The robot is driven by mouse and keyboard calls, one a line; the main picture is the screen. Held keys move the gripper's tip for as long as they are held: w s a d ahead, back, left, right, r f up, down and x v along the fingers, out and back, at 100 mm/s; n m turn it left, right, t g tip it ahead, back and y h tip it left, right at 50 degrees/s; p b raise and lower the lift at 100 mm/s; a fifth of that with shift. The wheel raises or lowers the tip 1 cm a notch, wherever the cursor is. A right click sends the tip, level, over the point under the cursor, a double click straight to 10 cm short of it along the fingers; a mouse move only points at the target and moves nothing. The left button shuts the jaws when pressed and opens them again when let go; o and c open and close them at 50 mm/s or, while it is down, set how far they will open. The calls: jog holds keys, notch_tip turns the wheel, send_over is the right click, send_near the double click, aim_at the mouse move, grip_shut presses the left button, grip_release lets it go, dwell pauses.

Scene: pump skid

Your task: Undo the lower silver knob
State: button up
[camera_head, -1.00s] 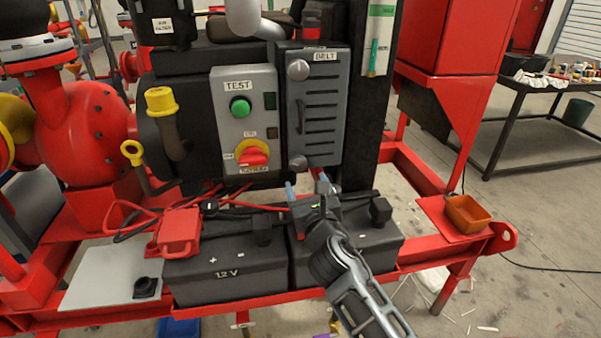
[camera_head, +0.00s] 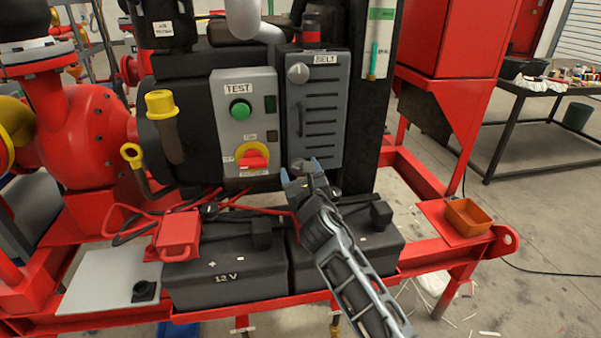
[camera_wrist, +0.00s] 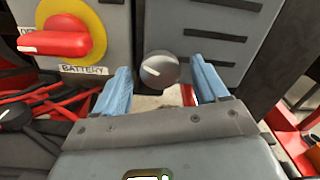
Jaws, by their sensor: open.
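The lower silver knob (camera_wrist: 160,69) is a round grey knob with a pale line across its face. It sits at the bottom of the grey BELT cover (camera_head: 329,150). In the wrist view it lies between and just beyond the two blue fingertips of my gripper (camera_wrist: 161,86), with a gap on both sides. In the head view my gripper (camera_head: 300,172) is open at the knob (camera_head: 299,165), and its fingers partly hide it. The upper silver knob (camera_head: 298,73) is at the top of the same cover, under the BELT label.
Left of the cover is the grey TEST panel with a green button (camera_head: 240,110) and a red rotary switch (camera_head: 252,160) on yellow. Black batteries (camera_head: 225,275) with red cables stand below my gripper. An orange tray (camera_head: 468,215) is on the red frame at right.

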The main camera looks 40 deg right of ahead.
jog(key=shift+c, duration=0.2)
jog(key=c, duration=1)
jog(key=shift+m, duration=0.3)
jog(key=m, duration=0.5)
jog(key=shift+m, duration=0.3)
jog(key=m+b, duration=0.1)
jog(key=m, duration=0.5)
jog(key=shift+d, duration=0.1)
jog(key=shift+m, duration=0.3)
